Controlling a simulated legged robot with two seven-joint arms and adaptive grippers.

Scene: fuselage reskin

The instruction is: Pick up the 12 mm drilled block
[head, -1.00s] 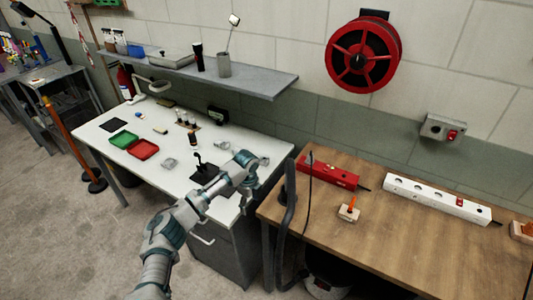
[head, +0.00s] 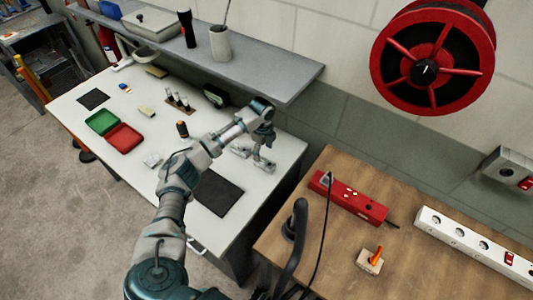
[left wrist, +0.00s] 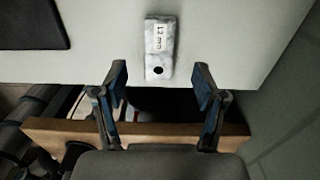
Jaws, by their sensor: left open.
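The 12 mm drilled block (left wrist: 160,45) is a pale grey, mottled block in the left wrist view. It has a "12 mm" label and a dark round hole at its near end. It lies on the white tabletop (left wrist: 225,30), close to the table's edge. My left gripper (left wrist: 160,80) is open and empty. Its two fingers stand left and right of the block's near end, with a gap on each side. In the head view my left gripper (head: 265,141) is over the right part of the white table, by small grey metal pieces. My right gripper is not in view.
A black mat (head: 218,192) lies on the table. Red and green trays (head: 123,138) and a small holder with upright pieces (head: 180,103) stand farther left. A grey shelf (head: 260,70) overhangs the back. A wooden bench (head: 340,230) with power strips stands at right.

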